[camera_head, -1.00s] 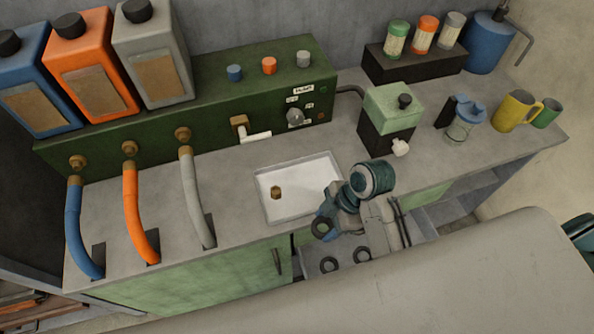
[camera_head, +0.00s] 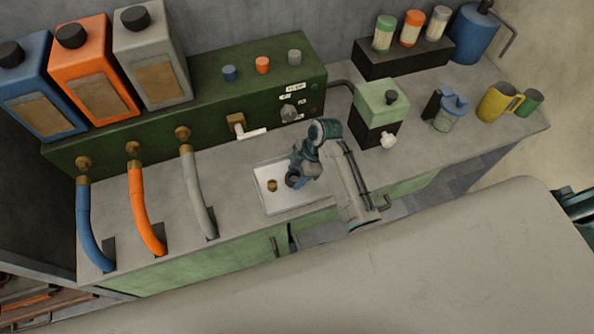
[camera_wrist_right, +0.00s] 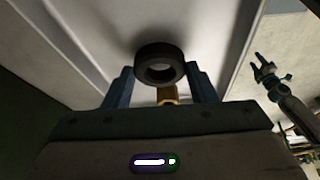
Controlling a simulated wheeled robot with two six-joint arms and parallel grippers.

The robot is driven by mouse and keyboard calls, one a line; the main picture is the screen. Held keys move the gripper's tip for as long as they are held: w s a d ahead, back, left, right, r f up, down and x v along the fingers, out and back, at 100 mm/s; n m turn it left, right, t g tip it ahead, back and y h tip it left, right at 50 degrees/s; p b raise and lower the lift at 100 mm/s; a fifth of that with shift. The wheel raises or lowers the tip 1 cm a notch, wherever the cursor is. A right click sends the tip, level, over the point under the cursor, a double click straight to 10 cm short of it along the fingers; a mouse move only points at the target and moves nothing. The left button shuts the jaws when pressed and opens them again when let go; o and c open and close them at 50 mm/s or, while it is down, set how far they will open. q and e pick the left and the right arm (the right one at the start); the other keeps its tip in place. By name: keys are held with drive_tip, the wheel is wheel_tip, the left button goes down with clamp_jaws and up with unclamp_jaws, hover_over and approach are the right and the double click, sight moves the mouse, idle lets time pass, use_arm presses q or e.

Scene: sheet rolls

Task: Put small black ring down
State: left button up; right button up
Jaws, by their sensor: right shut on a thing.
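My right gripper (camera_head: 297,178) is over the white tray (camera_head: 275,202) in the head view. It is shut on the small black ring (camera_wrist_right: 160,63), which sits between its two blue fingertips in the right wrist view. The ring is dark and hard to make out in the head view. A small brass fitting (camera_head: 272,185) stands in the tray just left of the gripper. It shows partly behind the ring in the wrist view (camera_wrist_right: 167,94). My left gripper (camera_wrist_right: 264,70) shows small at the right of the wrist view, fingers apart and empty.
Blue, orange and grey hoses (camera_head: 146,222) run down to the counter left of the tray. A green control box (camera_head: 200,105) with a tap (camera_head: 250,133) stands behind it. A green and black dispenser (camera_head: 380,110) stands to the right. The counter around the tray's left side is clear.

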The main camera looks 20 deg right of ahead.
drive_tip(key=shift+f, duration=0.4)
drive_tip(key=o, duration=0.9)
drive_tip(key=shift+o, duration=0.2)
drive_tip(key=b+v, duration=0.4)
drive_tip(key=v, duration=0.8)
drive_tip(key=shift+r, duration=0.1)
